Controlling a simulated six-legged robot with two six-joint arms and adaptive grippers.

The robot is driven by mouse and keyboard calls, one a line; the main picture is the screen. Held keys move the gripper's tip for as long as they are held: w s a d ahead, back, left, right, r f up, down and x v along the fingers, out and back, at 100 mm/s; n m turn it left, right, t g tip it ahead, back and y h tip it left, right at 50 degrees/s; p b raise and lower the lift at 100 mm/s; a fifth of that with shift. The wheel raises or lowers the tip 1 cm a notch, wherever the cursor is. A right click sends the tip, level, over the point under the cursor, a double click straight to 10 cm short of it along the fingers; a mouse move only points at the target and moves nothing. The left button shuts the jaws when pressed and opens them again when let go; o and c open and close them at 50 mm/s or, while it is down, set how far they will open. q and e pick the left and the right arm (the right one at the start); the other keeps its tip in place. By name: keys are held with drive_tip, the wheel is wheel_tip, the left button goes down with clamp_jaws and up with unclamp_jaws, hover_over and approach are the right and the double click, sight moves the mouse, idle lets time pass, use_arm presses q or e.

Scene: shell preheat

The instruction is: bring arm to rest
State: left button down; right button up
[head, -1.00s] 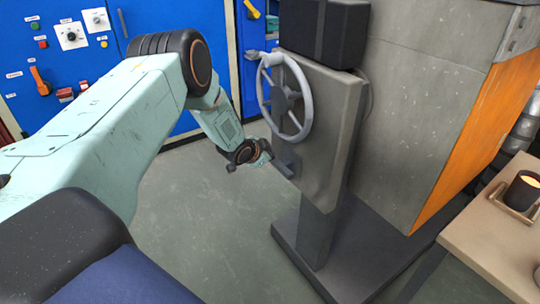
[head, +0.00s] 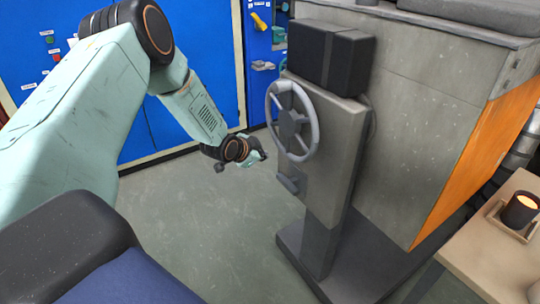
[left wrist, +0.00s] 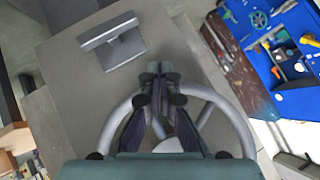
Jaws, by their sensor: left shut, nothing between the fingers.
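My left arm comes in from the left of the head view, and its left gripper (head: 258,154) is small and just left of the grey machine's front panel. The left gripper also shows in the left wrist view (left wrist: 160,72), with its fingers together and nothing between them. It is apart from the grey handwheel (head: 292,120), which stands upright on the panel. In the left wrist view the handwheel (left wrist: 238,122) lies behind the fingers. My right gripper is in neither view.
A grey machine (head: 430,110) with an orange side fills the right. A small lever (head: 288,183) sits below the wheel. A wooden table (head: 480,245) with a lit candle cup (head: 521,210) stands at lower right. Blue panels (head: 195,75) stand behind. The grey floor (head: 190,210) between is clear.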

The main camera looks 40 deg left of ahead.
use_arm(q)
drive_tip(key=shift+s+a+r, duration=0.25)
drive_tip(key=shift+s+r, duration=0.35)
